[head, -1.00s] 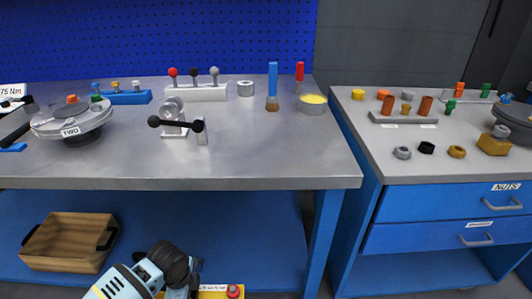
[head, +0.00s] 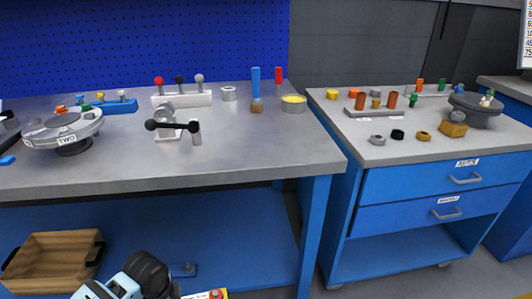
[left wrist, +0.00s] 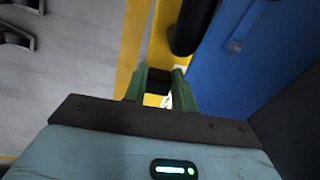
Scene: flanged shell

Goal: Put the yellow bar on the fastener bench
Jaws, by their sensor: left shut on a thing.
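The yellow bar (head: 213,294) shows at the bottom edge of the head view, with a white label and a red part; most of it is cut off. In the left wrist view the yellow bar (left wrist: 161,40) runs up between the green fingers of my left gripper (left wrist: 159,87), which is shut on it. My left arm is low in front of the long workbench, below its top. The bench with drawers, one labelled "NUTS", looks like the fastener bench (head: 435,157); it stands at the right. My right gripper is not in view.
Nuts, fasteners and a round grey turntable (head: 477,107) stand on the drawer bench; its front strip is bare. The long workbench (head: 250,155) carries a lever fixture (head: 168,128) and other parts. A wooden crate (head: 48,262) sits on its lower shelf. A gap separates the benches.

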